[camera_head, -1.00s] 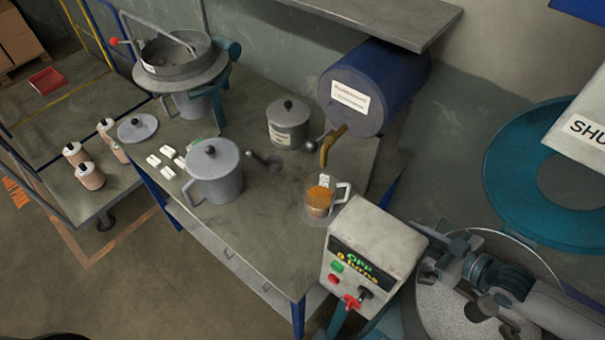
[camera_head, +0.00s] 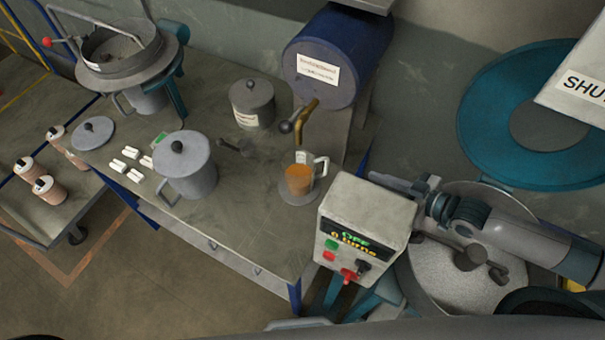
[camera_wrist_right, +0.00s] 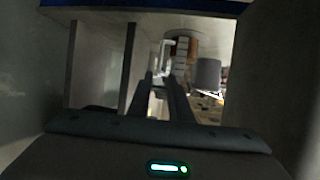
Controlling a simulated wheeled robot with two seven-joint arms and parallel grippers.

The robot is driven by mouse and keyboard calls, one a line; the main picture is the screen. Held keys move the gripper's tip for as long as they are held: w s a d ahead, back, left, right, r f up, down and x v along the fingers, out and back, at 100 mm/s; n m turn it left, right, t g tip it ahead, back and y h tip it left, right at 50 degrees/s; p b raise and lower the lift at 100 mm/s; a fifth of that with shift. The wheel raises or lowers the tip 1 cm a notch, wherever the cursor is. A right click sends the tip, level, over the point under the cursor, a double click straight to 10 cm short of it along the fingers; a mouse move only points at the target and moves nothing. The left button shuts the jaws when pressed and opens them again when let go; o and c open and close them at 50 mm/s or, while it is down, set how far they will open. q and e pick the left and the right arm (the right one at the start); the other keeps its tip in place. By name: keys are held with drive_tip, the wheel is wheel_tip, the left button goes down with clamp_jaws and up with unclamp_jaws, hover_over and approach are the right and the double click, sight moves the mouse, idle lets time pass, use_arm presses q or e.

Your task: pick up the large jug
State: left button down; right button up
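The large jug (camera_head: 188,168) is a grey lidded jug with a black knob, upright on the table. Its handle is on its lower left side. A clear jug (camera_head: 299,178) with orange liquid stands on a round plate under the brass tap (camera_head: 306,122). My right gripper (camera_head: 385,181) is behind the control box, to the right of the clear jug and well apart from the large jug. In the right wrist view, its fingers (camera_wrist_right: 161,80) appear apart with nothing held. A grey vessel (camera_wrist_right: 208,73) shows beyond them; I cannot tell which. My left gripper is out of view.
The control box (camera_head: 366,230) stands at the table's right end. A lidded grey canister (camera_head: 252,103) and blue drum (camera_head: 338,55) are behind. White blocks (camera_head: 126,163) and a loose lid (camera_head: 93,132) lie left of the large jug. The table front is clear.

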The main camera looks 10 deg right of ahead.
drive_tip(key=b, duration=0.4)
approach(325, 173)
wheel_tip(325, 173, up, 2)
drive_tip(key=w+a, duration=0.2)
drive_tip(key=w, duration=0.1)
drive_tip(key=shift+w+a+f, duration=0.1)
drive_tip(key=shift+w+a, duration=0.1)
drive_tip(key=shift+a, duration=0.1)
drive_tip(key=b+x, duration=0.2)
drive_tip(key=x, duration=0.3)
drive_tip(key=shift+w+a+f+b, duration=0.15)
drive_tip(key=shift+f+b, duration=0.1)
drive_tip(key=shift+b, duration=0.15)
drive_tip(key=shift+w+a, duration=0.1)
drive_tip(key=shift+r, duration=0.1)
clamp_jaws()
